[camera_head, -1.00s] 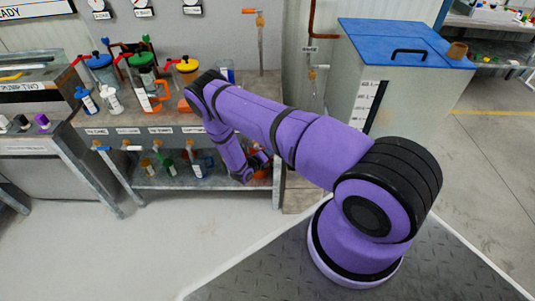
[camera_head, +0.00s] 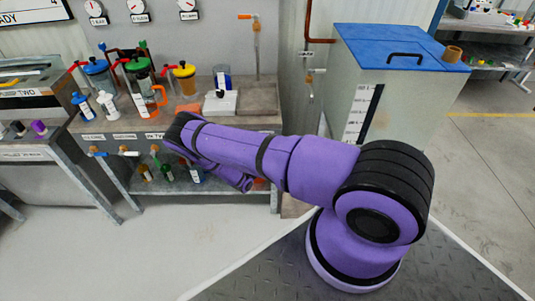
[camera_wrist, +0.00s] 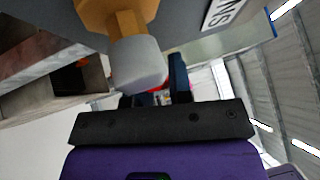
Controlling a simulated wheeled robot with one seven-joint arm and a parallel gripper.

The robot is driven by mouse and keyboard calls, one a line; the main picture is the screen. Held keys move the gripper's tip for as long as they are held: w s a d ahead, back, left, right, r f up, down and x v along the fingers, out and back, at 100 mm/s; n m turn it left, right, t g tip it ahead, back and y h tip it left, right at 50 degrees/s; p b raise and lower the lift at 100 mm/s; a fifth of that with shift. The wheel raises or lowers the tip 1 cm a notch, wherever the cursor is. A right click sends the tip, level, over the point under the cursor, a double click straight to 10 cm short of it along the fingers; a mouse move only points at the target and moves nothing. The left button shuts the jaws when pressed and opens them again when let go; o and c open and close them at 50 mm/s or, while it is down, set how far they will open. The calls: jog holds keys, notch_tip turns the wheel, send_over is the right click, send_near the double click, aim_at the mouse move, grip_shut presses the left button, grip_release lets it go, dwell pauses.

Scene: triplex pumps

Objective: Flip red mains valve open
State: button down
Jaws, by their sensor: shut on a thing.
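In the wrist view, a brass valve body (camera_wrist: 118,14) with a pale grey cylindrical end (camera_wrist: 138,65) fills the upper left. A white label ending in "NS" (camera_wrist: 224,12) is beside it, so this looks like the mains valve. A little red of its handle (camera_wrist: 167,86) shows behind the grey end, between the black fingers of my gripper (camera_wrist: 155,92). My gripper is shut on this red handle, though the grey end hides most of the grip. In the head view my purple arm hides the gripper and the red valve at the counter's front.
Several lidded jars and bottles, among them a blue-lidded jar (camera_head: 96,72), stand on the counter (camera_head: 195,122). Small taps, one with a blue handle (camera_head: 97,152), line its front edge. A blue-lidded tank (camera_head: 372,105) stands to the right. The floor in front (camera_head: 190,250) is clear.

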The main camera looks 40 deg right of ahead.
dwell(0.4)
jog(key=c, duration=1)
grip_release()
jog(key=shift+c, duration=0.2)
jog(key=v, duration=1.1)
jog(key=shift+w, duration=0.1)
